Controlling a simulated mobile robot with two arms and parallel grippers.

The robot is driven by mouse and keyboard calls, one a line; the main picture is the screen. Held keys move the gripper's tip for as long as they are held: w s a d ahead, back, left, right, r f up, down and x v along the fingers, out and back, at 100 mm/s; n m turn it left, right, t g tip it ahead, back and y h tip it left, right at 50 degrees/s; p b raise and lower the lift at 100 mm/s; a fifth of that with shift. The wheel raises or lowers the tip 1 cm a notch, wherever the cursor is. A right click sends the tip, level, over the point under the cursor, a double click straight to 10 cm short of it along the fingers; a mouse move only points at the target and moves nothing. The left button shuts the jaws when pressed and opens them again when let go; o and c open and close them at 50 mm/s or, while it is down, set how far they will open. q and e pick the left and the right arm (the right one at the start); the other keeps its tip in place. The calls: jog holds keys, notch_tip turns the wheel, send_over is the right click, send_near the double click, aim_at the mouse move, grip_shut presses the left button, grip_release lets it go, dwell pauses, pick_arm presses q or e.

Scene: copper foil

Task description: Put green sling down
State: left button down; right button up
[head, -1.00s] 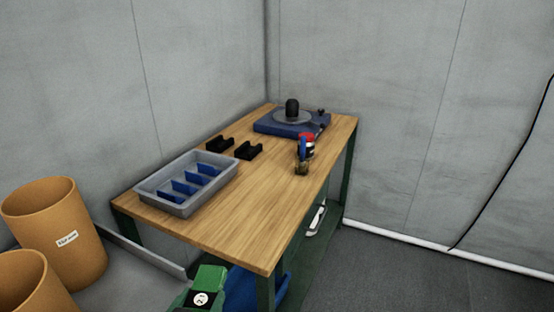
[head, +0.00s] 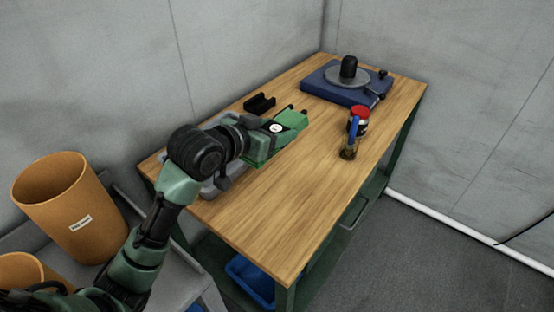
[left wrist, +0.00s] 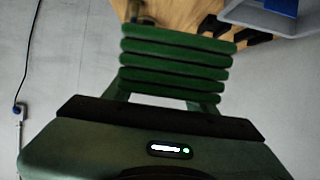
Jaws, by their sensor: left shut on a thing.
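A green banded bundle, which I take to be the green sling (left wrist: 178,65), fills the middle of the left wrist view in several stacked bands. My left gripper (head: 288,121) is shut on it, with the dark green gripper body below it in the left wrist view. In the head view my left gripper reaches over the left side of the wooden table (head: 270,225), near the black cradles. I cannot clearly separate the sling from the gripper there, nor tell whether it touches anything. My right gripper is not in view.
A black cradle (head: 260,103) is behind my gripper; another is mostly hidden. My arm covers most of the grey divided tray (head: 212,188). A blue turntable-like device (head: 345,92) and a red-topped container (head: 360,113) stand farther back. The table's front is clear. An orange bin (head: 68,205) stands left.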

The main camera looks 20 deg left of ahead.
aim_at(276, 193)
pick_arm(q)
notch_tip(276, 193, down, 19)
jog(key=shift+w+f, duration=0.15)
dwell(0.5)
jog(key=c, duration=0.9)
grip_release()
jog(key=shift+f, duration=0.25)
jog(key=o, duration=0.4)
jog(key=shift+r, duration=0.1)
